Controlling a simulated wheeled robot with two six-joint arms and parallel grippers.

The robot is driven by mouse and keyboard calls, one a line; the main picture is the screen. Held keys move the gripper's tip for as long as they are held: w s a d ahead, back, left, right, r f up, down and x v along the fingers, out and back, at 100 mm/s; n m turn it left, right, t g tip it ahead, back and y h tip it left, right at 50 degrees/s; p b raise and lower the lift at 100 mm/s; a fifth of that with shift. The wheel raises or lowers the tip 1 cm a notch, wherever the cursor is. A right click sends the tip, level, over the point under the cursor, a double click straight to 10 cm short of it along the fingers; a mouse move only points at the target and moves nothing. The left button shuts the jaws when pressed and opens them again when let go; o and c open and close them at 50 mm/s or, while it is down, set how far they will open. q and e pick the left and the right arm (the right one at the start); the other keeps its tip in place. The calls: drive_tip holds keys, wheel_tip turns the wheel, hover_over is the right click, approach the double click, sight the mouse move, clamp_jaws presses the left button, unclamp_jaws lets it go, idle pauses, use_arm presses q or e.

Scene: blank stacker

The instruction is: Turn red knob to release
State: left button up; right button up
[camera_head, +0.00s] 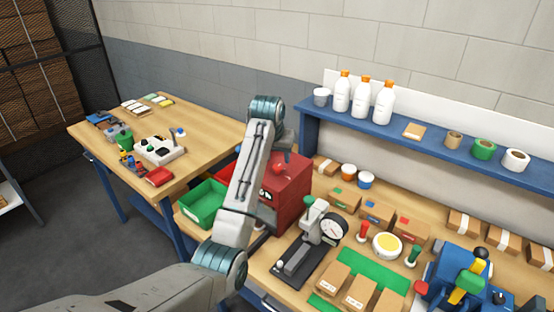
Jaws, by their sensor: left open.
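A red box-shaped unit (292,193) stands on the workbench at the centre, partly hidden behind my left arm. A small red knob (278,168) shows on top of it. My left arm rises from the bottom left and bends down over the unit. My left gripper (282,157) is open, just above the red knob, and small in this view. I cannot tell whether its fingers touch the knob or are apart from it. My right gripper is not in view.
A green bin (202,203) sits left of the red unit. A dial gauge stand (310,246) and cardboard boxes (376,213) are to the right. A blue shelf (420,145) with white bottles runs behind. A blue machine (462,280) stands at lower right.

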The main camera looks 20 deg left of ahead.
sight(278, 166)
use_arm(q)
drive_tip(key=shift+p+x, duration=0.75)
drive_tip(key=shift+x, duration=1.75)
drive_tip(key=c, duration=1)
